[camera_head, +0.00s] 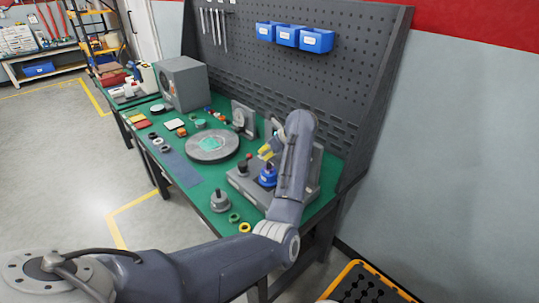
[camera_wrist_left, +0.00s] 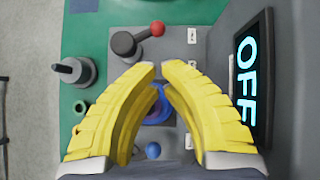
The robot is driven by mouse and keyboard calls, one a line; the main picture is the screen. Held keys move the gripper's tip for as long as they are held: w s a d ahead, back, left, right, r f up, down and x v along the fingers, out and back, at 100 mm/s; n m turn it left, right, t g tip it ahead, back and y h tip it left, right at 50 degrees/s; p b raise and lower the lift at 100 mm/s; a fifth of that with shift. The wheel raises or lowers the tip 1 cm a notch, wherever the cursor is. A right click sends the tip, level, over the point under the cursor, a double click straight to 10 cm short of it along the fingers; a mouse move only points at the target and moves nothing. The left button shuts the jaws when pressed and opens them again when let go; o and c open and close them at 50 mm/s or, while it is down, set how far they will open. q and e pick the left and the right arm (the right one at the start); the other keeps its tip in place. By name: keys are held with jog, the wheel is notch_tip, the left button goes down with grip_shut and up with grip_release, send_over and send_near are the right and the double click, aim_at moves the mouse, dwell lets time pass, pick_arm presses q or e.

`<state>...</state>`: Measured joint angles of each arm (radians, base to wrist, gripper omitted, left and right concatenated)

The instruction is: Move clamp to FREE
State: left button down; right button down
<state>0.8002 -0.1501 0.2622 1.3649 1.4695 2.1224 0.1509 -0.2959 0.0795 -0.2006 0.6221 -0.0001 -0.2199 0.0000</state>
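The clamp is a dark grey lever (camera_wrist_left: 126,44) with a red ball knob (camera_wrist_left: 157,29) on the grey test fixture. In the head view its red knob (camera_head: 249,156) stands on the fixture's left part. My left gripper (camera_wrist_left: 160,70) has yellow fingers, apart with a narrow gap and nothing held between the tips. It also shows in the head view (camera_head: 266,152), over the fixture. The clamp lies just beyond the fingertips, not touched in the wrist view. A blue round part (camera_wrist_left: 160,104) shows below between the fingers, partly hidden. My right gripper is not in view.
The fixture's screen (camera_wrist_left: 252,80) reads OFF. A blue ball knob (camera_wrist_left: 153,150) is near the gripper's palm. A grey knobbed part (camera_head: 220,201) and small rings stand left of the fixture. A round turntable (camera_head: 213,154) and grey box (camera_head: 182,84) are further back.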

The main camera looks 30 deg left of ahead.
aim_at(246, 163)
pick_arm(q)
jog(key=x, duration=0.8)
jog(key=shift+s+a, duration=0.1)
